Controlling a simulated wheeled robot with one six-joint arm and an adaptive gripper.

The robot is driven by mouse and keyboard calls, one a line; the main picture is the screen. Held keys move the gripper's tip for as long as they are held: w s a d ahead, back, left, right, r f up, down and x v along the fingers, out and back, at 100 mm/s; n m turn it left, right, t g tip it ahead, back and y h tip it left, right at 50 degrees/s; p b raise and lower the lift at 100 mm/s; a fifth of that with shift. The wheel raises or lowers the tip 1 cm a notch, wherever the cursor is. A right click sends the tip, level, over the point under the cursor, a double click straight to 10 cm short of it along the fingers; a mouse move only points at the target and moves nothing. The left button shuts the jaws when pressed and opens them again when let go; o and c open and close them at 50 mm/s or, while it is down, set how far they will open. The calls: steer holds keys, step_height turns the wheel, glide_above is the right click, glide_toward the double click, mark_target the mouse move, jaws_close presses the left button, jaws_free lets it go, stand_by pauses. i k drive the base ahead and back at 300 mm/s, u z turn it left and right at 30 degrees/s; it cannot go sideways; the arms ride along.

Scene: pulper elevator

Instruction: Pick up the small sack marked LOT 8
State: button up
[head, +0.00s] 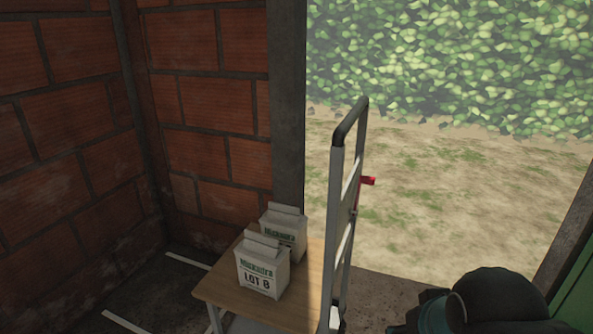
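A small white sack (262,274) with green print and dark lettering that reads LOT 8 stands upright on the front part of a small wooden table (215,288). A second similar white sack (290,238) stands close behind it, and its lower front is partly hidden by the first sack. Any lot number on the second sack is hidden. Part of my arm, dark with a teal band, shows at the bottom right, to the right of the table and apart from both sacks. My gripper fingers are not in view.
A grey hand truck (338,205) with a red part stands upright against the table's right side, between the sacks and my arm. Brick walls (75,115) and a grey post (288,100) stand behind and left.

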mark_target(262, 263)
steer(key=z, duration=0.05)
steer(key=k, duration=0.5)
steer(key=u, duration=1.85)
steer(key=i, duration=1.2)
steer(key=z, duration=2.35)
